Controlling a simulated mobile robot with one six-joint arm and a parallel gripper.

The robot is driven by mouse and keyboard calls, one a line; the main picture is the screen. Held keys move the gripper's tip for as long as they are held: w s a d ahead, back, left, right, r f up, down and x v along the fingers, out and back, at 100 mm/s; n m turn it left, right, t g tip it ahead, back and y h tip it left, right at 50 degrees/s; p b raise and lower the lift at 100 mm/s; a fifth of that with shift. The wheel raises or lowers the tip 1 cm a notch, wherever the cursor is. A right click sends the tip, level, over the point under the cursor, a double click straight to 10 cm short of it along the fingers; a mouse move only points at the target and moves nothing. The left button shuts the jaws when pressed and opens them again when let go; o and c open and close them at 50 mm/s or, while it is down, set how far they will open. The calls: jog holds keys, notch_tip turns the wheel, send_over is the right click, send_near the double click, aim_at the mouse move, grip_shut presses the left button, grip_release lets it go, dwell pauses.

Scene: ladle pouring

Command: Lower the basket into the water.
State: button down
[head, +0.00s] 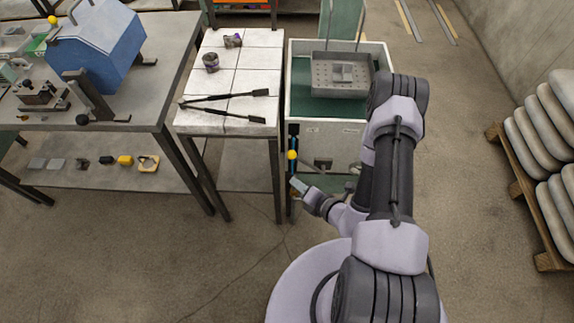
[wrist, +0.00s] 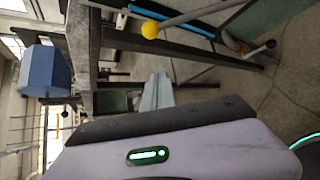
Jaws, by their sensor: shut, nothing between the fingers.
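The basket (head: 320,84) is a grey perforated metal tray with a grey block in it. In the head view it appears to hang above the green water (head: 302,100) in the white-rimmed tank (head: 335,135). A lever with a yellow ball knob (head: 292,155) stands at the tank's front left corner; the knob also shows in the wrist view (wrist: 150,29). My gripper (head: 297,186) is shut and empty, low in front of the tank, just below the knob and apart from it. Its pale fingers show in the wrist view (wrist: 157,90).
A tiled table (head: 235,60) left of the tank bears two small cans and long black tongs (head: 225,97). A workbench (head: 170,60) with a blue machine (head: 100,45) stands further left. Stacked grey sacks (head: 550,130) lie on a pallet at right. The floor between is clear.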

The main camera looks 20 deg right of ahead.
jog(key=w+f+b, duration=0.2)
jog(key=w+b, duration=0.2)
jog(key=w, duration=0.5)
jog(key=shift+w+b, duration=0.15)
jog(key=shift+b, duration=0.15)
dwell(0.4)
